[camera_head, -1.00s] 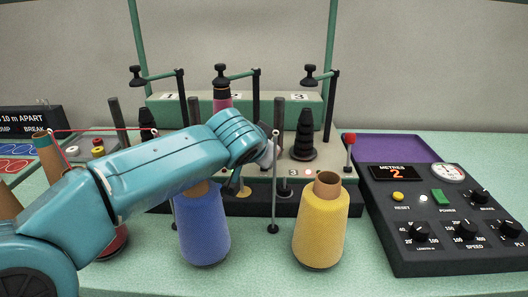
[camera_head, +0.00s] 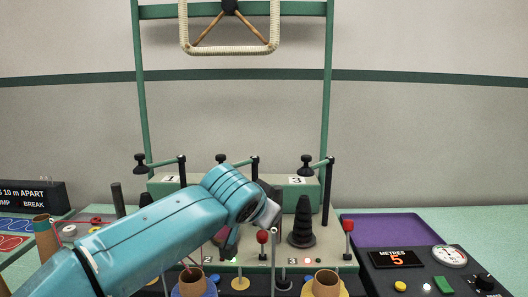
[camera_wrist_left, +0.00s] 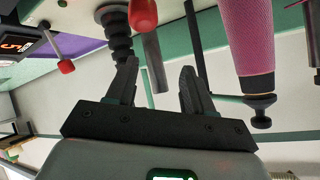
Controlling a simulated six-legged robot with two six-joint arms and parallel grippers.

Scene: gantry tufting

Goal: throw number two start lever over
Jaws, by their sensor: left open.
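The number two start lever, with a red knob (camera_head: 262,237), stands upright at the front of the winder between the number two and number three positions. Its red knob also shows close up in the left wrist view (camera_wrist_left: 143,14), just beyond the finger gap. My left gripper (camera_wrist_left: 159,66) is open with nothing between its fingers. In the head view my left arm hides much of position two, and a dark finger shows left of the knob. A green lamp (camera_head: 235,260) is lit by position two. My right gripper is not in view.
The number three lever (camera_head: 348,226) and a black cone spindle (camera_head: 304,222) stand to the right. A pink yarn cone (camera_wrist_left: 246,38) is close beside my gripper. The control box display (camera_head: 397,259) reads 5.

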